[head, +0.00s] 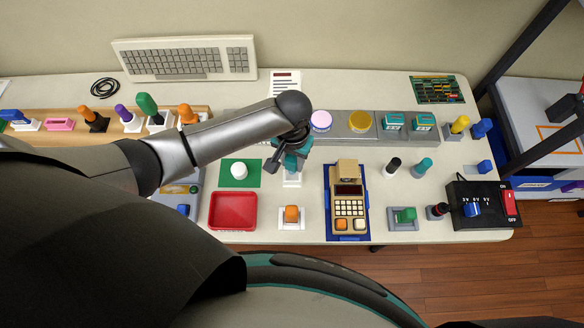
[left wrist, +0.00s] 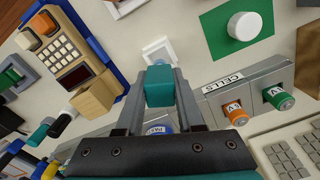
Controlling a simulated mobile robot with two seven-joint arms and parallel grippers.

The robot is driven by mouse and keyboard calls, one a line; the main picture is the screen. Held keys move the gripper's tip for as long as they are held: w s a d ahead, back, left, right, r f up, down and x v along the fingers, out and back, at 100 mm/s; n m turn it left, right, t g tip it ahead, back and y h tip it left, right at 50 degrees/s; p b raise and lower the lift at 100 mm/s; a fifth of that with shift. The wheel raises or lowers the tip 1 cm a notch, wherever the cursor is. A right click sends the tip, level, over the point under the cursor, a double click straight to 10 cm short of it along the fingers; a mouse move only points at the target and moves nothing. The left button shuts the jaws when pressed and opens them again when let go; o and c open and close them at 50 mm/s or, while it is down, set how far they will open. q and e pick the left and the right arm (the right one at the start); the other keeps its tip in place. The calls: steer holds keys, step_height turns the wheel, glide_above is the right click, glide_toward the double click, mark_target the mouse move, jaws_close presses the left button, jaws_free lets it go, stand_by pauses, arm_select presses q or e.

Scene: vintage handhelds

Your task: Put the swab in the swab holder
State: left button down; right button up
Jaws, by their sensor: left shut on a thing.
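My left gripper (head: 288,158) is shut on a teal block-shaped piece, apparently the swab's handle; it shows between the fingers in the left wrist view (left wrist: 160,88). A small white square base (head: 292,181), apparently the swab holder, lies just below the gripper. It also shows in the left wrist view (left wrist: 157,50), right beyond the teal piece. The lower part of the swab is hidden, and I cannot tell whether it touches the base. My right gripper is not in view.
A tan handheld device (head: 348,205) on a blue base stands to the right. A green mat (head: 228,181) with a white cap and a red tray (head: 233,224) lie to the left. An orange-topped piece (head: 291,213) on a white base is in front. A grey rack (head: 341,136) stands behind.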

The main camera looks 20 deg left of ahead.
mark_target(292, 169)
arm_select(q)
steer(key=shift+f+b, duration=0.6)
steer(key=shift+f, duration=1.4)
steer(key=shift+f, duration=0.2)
steer(key=c, duration=0.5)
jaws_free()
steer(key=shift+c, duration=0.2)
step_height(292, 169, up, 12)
steer(key=p, duration=0.3)
steer(key=shift+r, duration=0.25)
